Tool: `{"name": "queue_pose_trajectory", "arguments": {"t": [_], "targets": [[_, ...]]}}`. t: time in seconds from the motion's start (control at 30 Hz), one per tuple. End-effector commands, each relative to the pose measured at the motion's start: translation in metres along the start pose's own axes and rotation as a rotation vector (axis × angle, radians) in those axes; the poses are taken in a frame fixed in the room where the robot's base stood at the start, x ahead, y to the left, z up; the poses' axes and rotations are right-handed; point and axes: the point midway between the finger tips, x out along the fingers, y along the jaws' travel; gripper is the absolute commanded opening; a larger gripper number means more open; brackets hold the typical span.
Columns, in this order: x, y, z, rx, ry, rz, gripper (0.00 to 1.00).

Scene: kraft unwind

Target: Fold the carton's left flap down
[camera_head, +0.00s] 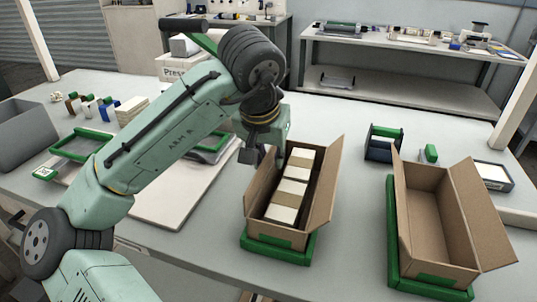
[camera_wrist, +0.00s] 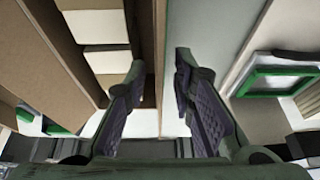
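The middle carton (camera_head: 278,235) is brown, open-topped and holds a row of white blocks (camera_head: 291,188) with brown bands. Its left flap (camera_head: 256,188) stands up along the left side, and its right flap (camera_head: 325,185) leans outward. My gripper (camera_head: 262,158) is over the far left part of this carton, close to the left flap. In the wrist view my gripper (camera_wrist: 160,98) is open, with its fingers apart. A brown upright edge (camera_wrist: 159,40), apparently the left flap, lies in line with the gap between them. Contact cannot be told.
The carton sits on a green tray (camera_head: 280,250). A second, empty open carton (camera_head: 430,210) stands to the right. A dark holder (camera_head: 383,145) is behind, between the cartons. A green-framed tray (camera_head: 82,147) lies at left. The table between the two cartons is clear.

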Motion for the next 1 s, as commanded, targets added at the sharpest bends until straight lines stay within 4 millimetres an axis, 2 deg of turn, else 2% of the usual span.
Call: {"name": "queue_pose_trajectory", "arguments": {"t": [0.1, 0.47, 1.0], "targets": [[-0.0001, -0.0001, 0.0000, 0.000, 0.000, 0.000, 0.23], [-0.0003, -0.0001, 0.0000, 0.000, 0.000, -0.001, 0.00], [-0.0006, 0.0005, -0.0001, 0.004, 0.000, -0.009, 0.00]]}}
